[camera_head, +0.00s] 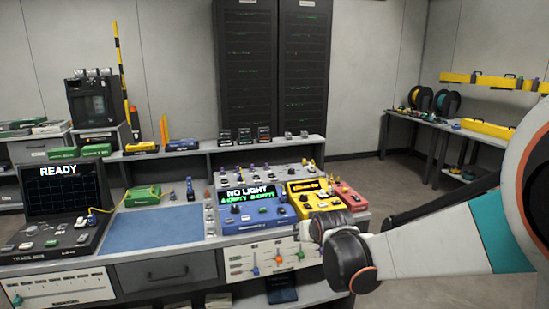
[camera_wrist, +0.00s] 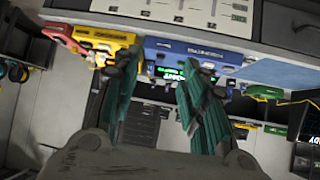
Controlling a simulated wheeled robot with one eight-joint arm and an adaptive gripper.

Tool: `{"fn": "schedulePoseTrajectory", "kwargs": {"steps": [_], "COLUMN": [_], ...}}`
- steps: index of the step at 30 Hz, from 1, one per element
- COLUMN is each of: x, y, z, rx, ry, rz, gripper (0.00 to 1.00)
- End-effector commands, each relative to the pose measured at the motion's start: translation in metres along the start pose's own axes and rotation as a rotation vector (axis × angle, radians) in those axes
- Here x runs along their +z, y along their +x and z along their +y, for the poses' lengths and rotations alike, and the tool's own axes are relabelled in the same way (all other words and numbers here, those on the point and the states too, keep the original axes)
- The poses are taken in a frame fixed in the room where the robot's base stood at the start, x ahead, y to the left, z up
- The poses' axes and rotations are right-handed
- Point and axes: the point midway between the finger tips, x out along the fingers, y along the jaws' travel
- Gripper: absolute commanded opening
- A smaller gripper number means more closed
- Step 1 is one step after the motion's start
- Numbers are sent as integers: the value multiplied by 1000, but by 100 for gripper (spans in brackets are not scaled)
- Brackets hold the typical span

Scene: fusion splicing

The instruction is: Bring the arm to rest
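My arm reaches in from the right in the head view, bent, with my gripper (camera_head: 325,226) in front of the right part of the workbench. The gripper is small and partly hidden by my wrist there. In the wrist view, my gripper (camera_wrist: 163,68) shows two teal-padded fingers standing apart with nothing between them. Beyond the fingers are the blue unit (camera_wrist: 187,54) and the yellow unit (camera_wrist: 104,37), seen upside down. In the head view, the blue unit (camera_head: 256,216) reads "NO LIGHT", and the yellow unit (camera_head: 312,199) stands beside it.
A red unit (camera_head: 346,196) sits at the bench's right end, close to my gripper. A blue mat (camera_head: 152,229) lies clear at the middle left. A dark screen device (camera_head: 60,195) reads "READY". Another table (camera_head: 470,130) with reels stands back right, with open floor before it.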

Motion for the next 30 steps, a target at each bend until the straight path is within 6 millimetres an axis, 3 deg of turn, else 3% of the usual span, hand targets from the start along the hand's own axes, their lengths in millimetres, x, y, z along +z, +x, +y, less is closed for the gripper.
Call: {"fn": "schedulePoseTrajectory", "kwargs": {"steps": [3, 14, 21, 30], "x": [5, 45, 89, 156], "y": [-41, -153, -217, -278], "z": [13, 40, 51, 58], "rx": [13, 44, 62, 80], "ry": [10, 40, 62, 88], "rz": [-29, -119, -180, -251], "gripper": [40, 40, 40, 40]}}
